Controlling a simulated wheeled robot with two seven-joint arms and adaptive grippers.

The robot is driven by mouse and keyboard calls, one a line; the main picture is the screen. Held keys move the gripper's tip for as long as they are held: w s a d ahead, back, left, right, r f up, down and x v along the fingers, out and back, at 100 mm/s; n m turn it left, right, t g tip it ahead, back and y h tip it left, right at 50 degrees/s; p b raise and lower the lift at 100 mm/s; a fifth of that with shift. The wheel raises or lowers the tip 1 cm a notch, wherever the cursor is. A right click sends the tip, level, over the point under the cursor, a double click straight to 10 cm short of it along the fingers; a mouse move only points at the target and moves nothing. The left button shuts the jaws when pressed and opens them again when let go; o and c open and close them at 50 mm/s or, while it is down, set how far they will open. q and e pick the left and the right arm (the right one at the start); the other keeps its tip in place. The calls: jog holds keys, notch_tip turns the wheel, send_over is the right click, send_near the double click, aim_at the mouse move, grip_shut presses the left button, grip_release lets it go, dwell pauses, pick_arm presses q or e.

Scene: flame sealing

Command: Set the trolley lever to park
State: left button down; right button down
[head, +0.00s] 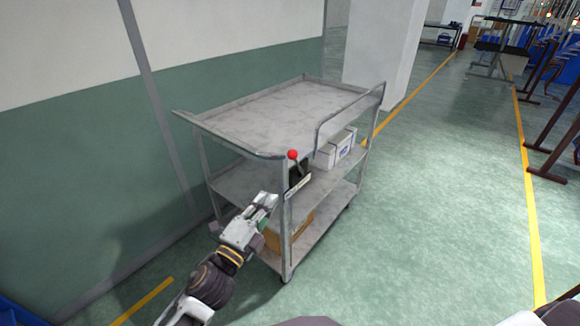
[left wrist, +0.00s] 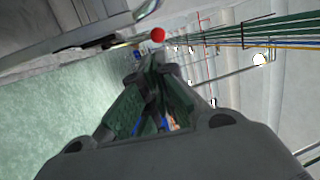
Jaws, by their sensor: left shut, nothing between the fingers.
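The grey metal trolley (head: 262,112) stands beside the wall in the head view. Its lever has a red ball knob (head: 292,154) and sits at the near corner post, in front of a dark plate (head: 299,172). The knob also shows in the left wrist view (left wrist: 158,34), beyond the fingertips. My left gripper (head: 269,201) is shut and empty, just below and left of the knob and apart from it, close to the trolley's corner post. The lever's lower part is hard to make out. My right gripper is not in view.
A white box (head: 335,148) lies on the middle shelf and a brown box (head: 290,230) on the bottom shelf. The green and white wall (head: 80,150) closes the left side. The floor (head: 440,200) to the right is clear up to a yellow line.

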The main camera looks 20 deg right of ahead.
pick_arm(q)
jog(key=shift+f+x, duration=0.2)
jog(key=shift+x, duration=0.9)
send_near(296, 158)
jog(key=x, duration=0.4)
jog(key=shift+w+d+r, duration=0.15)
jog(key=shift+w+d, duration=0.05)
jog(key=shift+w+d+r, duration=0.1)
jog(key=shift+w+d, duration=0.4)
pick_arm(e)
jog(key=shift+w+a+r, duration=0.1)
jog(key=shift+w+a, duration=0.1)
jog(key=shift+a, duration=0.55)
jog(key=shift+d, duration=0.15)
